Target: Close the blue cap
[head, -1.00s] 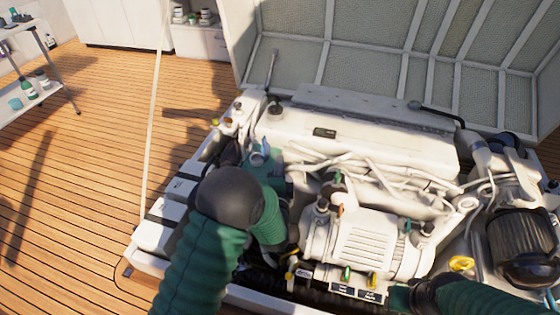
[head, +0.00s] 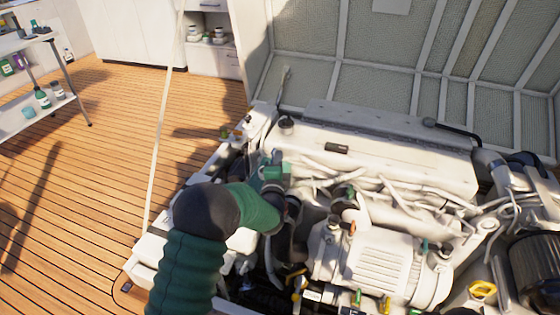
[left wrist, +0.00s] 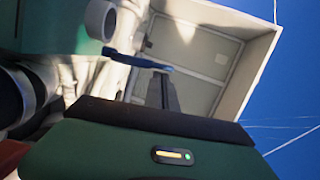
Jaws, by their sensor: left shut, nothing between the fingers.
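My left arm comes in from the left in the head view, and its green gripper (head: 276,174) is over the left end of the engine. The gripper is shut and empty; its fingertips are hard to make out there. In the left wrist view a thin blue piece (left wrist: 136,63), seen nearly edge-on, looks like the blue cap. It stands out beside a pale round pipe end, beyond the dark edge of my gripper. Whether the gripper touches it cannot be told. In the head view the cap is too small or too covered to make out clearly. My right gripper is out of view.
The white engine (head: 385,155) fills the right, with hoses, a ribbed cover (head: 380,262) and coloured caps and handles. The raised hatch lid (head: 375,65) stands behind it. The wooden deck (head: 85,200) at left is clear, with a shelf trolley (head: 45,110) farther back.

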